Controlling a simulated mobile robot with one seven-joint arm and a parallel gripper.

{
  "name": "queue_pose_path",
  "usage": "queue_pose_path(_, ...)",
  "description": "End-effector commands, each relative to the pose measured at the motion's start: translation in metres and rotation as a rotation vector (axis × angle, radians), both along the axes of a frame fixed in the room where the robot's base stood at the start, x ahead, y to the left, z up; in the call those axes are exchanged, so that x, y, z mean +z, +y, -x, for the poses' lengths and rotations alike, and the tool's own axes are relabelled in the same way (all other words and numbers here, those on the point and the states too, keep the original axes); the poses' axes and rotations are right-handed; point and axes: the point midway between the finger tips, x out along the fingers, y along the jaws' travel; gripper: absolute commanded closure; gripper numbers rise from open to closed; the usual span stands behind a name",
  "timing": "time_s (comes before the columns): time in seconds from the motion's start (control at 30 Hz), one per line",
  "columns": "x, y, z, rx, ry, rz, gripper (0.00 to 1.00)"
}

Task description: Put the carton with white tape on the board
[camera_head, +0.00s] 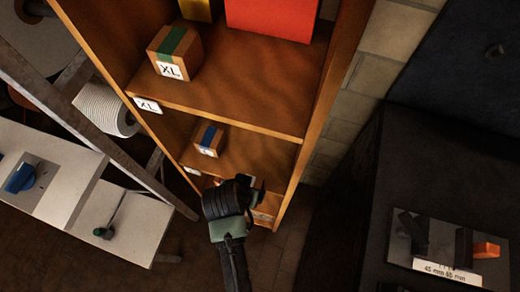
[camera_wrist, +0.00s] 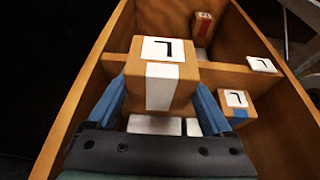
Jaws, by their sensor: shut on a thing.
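My gripper (camera_wrist: 160,100) is shut on the carton with white tape (camera_wrist: 184,88), its blue fingers on either side of it. The carton is brown, with a white strip down one face and a white label above. In the head view my gripper (camera_head: 250,184) is at a low bay of the wooden shelf and hides most of the carton. A flat grey board (camera_head: 405,257) lies on the dark surface at the right, bearing dark upright pieces, an orange block and a "45 mm 65 mm" label. I cannot tell whether this is the task's board.
A blue-taped carton (camera_head: 209,139) stands one shelf up, and a green-taped XL carton (camera_head: 175,53) above that, beside a red box (camera_head: 272,16). Shelf sides and dividers (camera_wrist: 215,75) are close around my gripper. Pale benches (camera_head: 130,215) stand at the left.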

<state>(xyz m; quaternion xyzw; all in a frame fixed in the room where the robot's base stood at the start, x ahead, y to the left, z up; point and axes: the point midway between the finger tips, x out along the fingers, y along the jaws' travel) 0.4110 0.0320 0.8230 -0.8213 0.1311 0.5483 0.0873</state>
Motion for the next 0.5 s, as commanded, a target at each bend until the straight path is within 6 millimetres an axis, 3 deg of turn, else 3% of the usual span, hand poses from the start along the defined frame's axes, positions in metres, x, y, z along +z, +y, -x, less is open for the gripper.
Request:
queue_pose_path(0.03,0.002,-0.004,-0.015,-0.002,-0.005,-0.002,0.99)
queue_pose_path(0.2,0.002,-0.016,-0.049,-0.001,-0.003,-0.002,0.99)
queue_pose_path(0.5,0.001,-0.024,-0.076,0.002,-0.003,0.0,0.99)
